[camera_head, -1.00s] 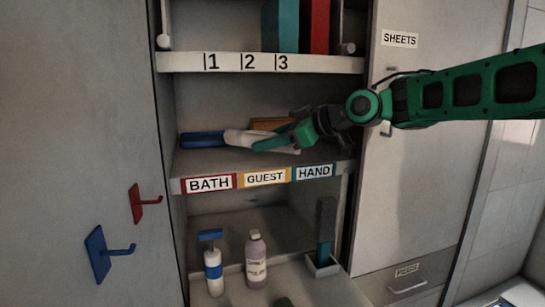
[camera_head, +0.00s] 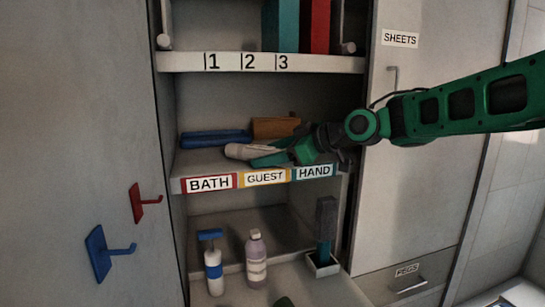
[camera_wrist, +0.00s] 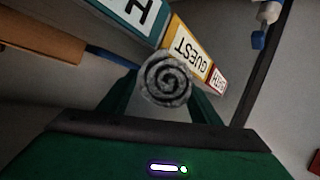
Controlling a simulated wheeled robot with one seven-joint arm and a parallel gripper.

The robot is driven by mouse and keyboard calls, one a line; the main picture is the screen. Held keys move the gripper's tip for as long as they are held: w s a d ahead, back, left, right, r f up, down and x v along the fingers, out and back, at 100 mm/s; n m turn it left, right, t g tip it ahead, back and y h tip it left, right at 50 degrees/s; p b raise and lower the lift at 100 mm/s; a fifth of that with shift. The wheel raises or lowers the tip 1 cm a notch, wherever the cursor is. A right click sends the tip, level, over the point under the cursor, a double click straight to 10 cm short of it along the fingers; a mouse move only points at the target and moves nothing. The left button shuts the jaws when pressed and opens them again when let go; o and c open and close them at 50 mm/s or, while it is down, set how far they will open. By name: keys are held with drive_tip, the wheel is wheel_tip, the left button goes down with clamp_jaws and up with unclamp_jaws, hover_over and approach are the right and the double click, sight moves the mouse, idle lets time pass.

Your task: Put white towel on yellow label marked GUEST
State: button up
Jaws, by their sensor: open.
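The rolled white towel (camera_head: 241,152) is on the middle shelf, just behind the yellow GUEST label (camera_head: 265,178) on the shelf's front edge. Whether it fully touches the shelf is hard to tell. In the wrist view its spiral end (camera_wrist: 165,80) faces me, with the GUEST label (camera_wrist: 188,50) beyond it. My gripper (camera_head: 272,156) is open, with its green fingers on either side of the towel. My gripper's fingers also show in the wrist view (camera_wrist: 163,100). The towel's right part is hidden by my gripper in the head view.
The red BATH label (camera_head: 209,184) and teal HAND label (camera_head: 314,171) flank GUEST. The numbered shelf (camera_head: 300,64) is above. Bottles (camera_head: 256,262) stand below.

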drive_tip(key=shift+s+a, duration=0.1)
drive_tip(key=v, duration=1.2)
drive_tip(key=s+d+f+m+g+h, duration=0.1)
drive_tip(key=s+d+f+m+h, duration=0.35)
drive_tip(key=d+f, duration=0.5)
drive_tip(key=s+d+f+m+g+h, duration=0.1)
drive_tip(key=s+d+f+m+h, duration=0.3)
drive_tip(key=s+d+f+m, duration=0.5)
drive_tip(key=s+d+f+m+g+h, duration=0.1)
drive_tip(key=s+d+f+m+g, duration=0.2)
drive_tip(key=s, duration=0.7)
drive_tip(key=s+d+f+m+g+h, duration=0.1)
drive_tip(key=s+d+f+m+g, duration=0.2)
drive_tip(key=s+d+f, duration=0.4)
drive_tip(key=s+d+m, duration=0.1)
drive_tip(key=s+d, duration=0.1)
drive_tip(key=s, duration=0.1)
drive_tip(key=shift+s+d, duration=0.25)
drive_tip(key=shift+s, duration=0.15)
drive_tip(key=shift+h, duration=0.25)
